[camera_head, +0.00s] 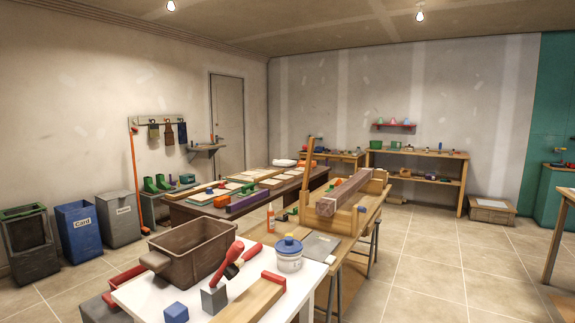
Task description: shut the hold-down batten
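Neither of my grippers shows in the head view.
A white table (152,295) in front holds a brown bin (196,256), a white tub with a blue lid (289,258) and a red-handled tool (217,285). A dark table (186,212) stands behind, left. Open tiled floor (425,265) lies to the right.

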